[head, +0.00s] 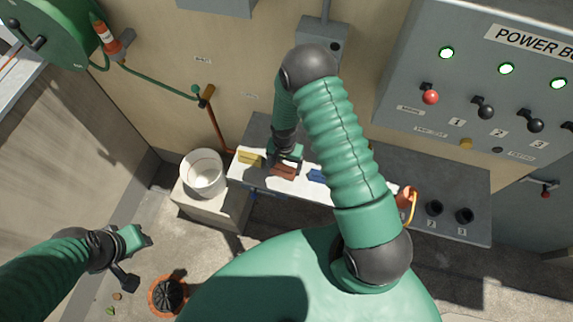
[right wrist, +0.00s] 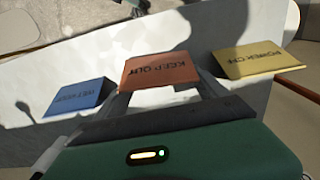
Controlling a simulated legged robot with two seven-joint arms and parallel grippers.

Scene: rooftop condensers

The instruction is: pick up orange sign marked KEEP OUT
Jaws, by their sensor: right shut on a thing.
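The orange sign marked KEEP OUT (right wrist: 160,70) is between the two fingers of my right gripper (right wrist: 165,88), which is shut on it. In the head view the orange sign (head: 284,172) shows on the white strip of the bench, just below my right gripper (head: 287,160). Whether it still touches the strip I cannot tell. A blue sign (right wrist: 79,97) lies to its left and a yellow sign marked POWER OFF (right wrist: 258,60) to its right in the wrist view. My left gripper (head: 135,240) hangs over the floor at lower left, away from the signs; its jaws are unclear.
A white bucket (head: 204,174) stands on a pale block left of the bench (head: 470,190). A grey power box (head: 470,85) with lit green lamps and levers overhangs the bench at right. A green hose reel (head: 60,30) is at upper left.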

